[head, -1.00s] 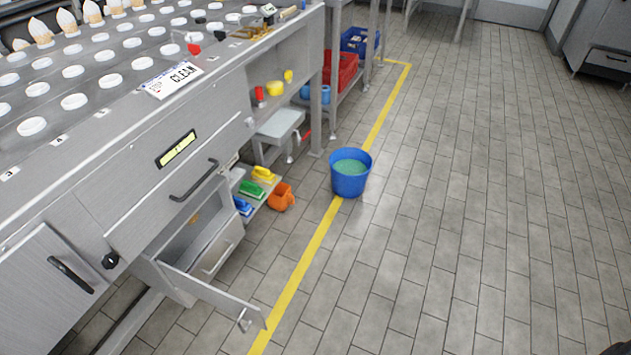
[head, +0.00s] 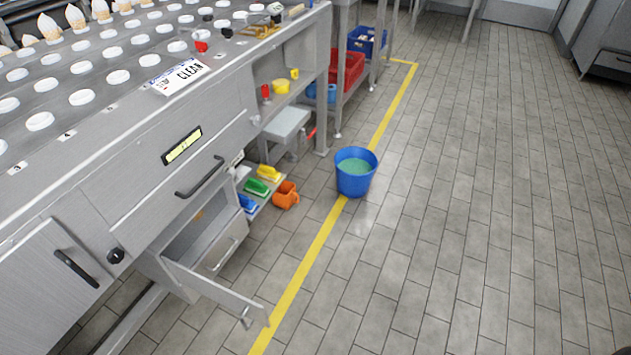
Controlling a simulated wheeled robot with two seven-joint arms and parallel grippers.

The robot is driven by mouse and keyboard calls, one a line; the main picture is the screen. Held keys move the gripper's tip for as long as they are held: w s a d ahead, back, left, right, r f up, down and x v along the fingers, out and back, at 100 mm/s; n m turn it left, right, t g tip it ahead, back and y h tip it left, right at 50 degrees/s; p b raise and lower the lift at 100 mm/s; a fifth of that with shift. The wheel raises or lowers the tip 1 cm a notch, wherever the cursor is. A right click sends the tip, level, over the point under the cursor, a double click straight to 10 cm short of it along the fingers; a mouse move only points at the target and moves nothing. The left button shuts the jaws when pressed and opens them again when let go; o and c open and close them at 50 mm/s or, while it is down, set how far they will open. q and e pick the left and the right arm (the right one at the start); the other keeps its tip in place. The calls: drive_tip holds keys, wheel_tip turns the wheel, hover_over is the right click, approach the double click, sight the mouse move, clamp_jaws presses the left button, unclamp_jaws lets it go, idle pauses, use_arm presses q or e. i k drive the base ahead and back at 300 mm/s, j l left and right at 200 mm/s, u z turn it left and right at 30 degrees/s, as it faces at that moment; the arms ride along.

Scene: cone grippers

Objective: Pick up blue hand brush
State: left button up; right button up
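The blue hand brush (head: 248,204) lies on a low shelf beneath the steel machine, at the near end of a row of brushes. A green brush (head: 256,187) and a yellow brush (head: 268,172) lie behind it on the same shelf. An open cabinet door and drawer stand just in front and to the left of it. Neither of my grippers shows in the head view.
The open cabinet door (head: 217,293) juts out over the floor. An orange jug (head: 286,195) sits right of the brushes. A blue bucket (head: 355,173) with green liquid stands on the yellow floor line. The tiled floor (head: 470,220) to the right is clear.

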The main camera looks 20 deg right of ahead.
sight(250, 205)
drive_tip(key=i+l+u, duration=0.25)
drive_tip(key=l, duration=0.15)
drive_tip(key=l+u, duration=0.25)
drive_tip(key=l, duration=0.15)
drive_tip(key=l+u, duration=0.2)
drive_tip(key=l, duration=0.25)
drive_tip(key=i+l+u, duration=1.1)
drive_tip(key=l, duration=0.2)
drive_tip(key=i+l+u, duration=0.15)
drive_tip(key=i+l, duration=0.05)
drive_tip(key=i, duration=0.05)
